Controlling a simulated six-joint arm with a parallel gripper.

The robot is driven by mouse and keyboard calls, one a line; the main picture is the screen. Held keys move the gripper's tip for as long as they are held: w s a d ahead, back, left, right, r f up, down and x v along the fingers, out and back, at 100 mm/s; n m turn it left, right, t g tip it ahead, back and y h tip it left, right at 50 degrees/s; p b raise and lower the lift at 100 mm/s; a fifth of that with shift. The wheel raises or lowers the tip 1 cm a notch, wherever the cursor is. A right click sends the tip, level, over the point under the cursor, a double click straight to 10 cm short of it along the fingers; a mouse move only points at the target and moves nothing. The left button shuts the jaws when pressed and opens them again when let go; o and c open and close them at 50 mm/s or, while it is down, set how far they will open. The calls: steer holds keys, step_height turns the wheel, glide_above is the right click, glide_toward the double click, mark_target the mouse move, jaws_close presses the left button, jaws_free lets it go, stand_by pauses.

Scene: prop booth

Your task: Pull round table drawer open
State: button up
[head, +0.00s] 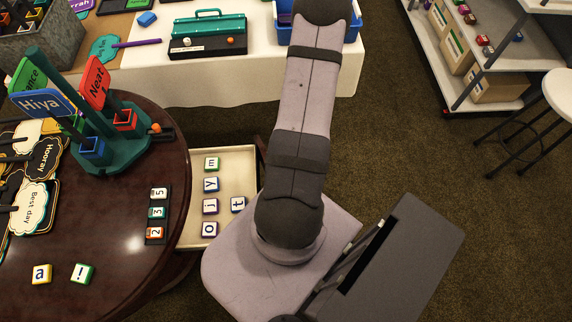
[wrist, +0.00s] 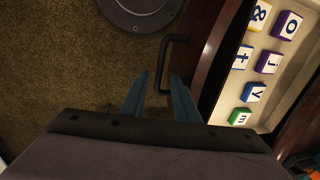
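The round table (head: 130,262) is dark polished wood at the left of the head view. Its drawer (head: 240,168) sticks out on the right side, partly open, with a cream inside holding several letter tiles (head: 211,184). The wrist view also shows the drawer's dark wooden front (wrist: 212,60) and its dark bar handle (wrist: 163,62). My gripper (wrist: 160,74) is open, one finger on each side of the handle's bar, with gaps showing. Whether either finger touches it cannot be told. In the head view my arm hides the gripper and the handle.
The tabletop carries a green sign holder (head: 110,150), number tiles (head: 157,213) and loose letter tiles (head: 41,273). A cloth-covered table (head: 300,83) stands behind. A shelf unit (head: 480,100) and a white stool (head: 558,95) are at the right. Carpet between is clear.

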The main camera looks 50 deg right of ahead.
steer(key=shift+s+d+r+p, duration=0.15)
steer(key=shift+r+p, duration=0.45)
steer(key=shift+r, duration=0.35)
steer(key=shift+s+d+r+p, duration=0.1)
steer(key=shift+r+p, duration=0.45)
steer(key=shift+r, duration=0.35)
steer(key=shift+s+d+r+p, duration=0.15)
steer(key=shift+r+p, duration=0.45)
steer(key=shift+r, duration=0.35)
steer(key=w+a+r+n+g+h, duration=0.25)
steer(key=w+r+n, duration=0.4)
steer(key=r, duration=0.65)
steer(key=a+r+n, duration=0.1)
steer(key=a+r, duration=0.3)
steer(key=a, duration=0.3)
steer(key=w+a+r+n, duration=0.1)
steer(key=a+r, duration=0.4)
steer(key=a, duration=0.3)
steer(key=shift+w+r+t+y, duration=0.2)
steer(key=shift+w+t+y, duration=0.05)
steer(key=shift+t+y, duration=0.2)
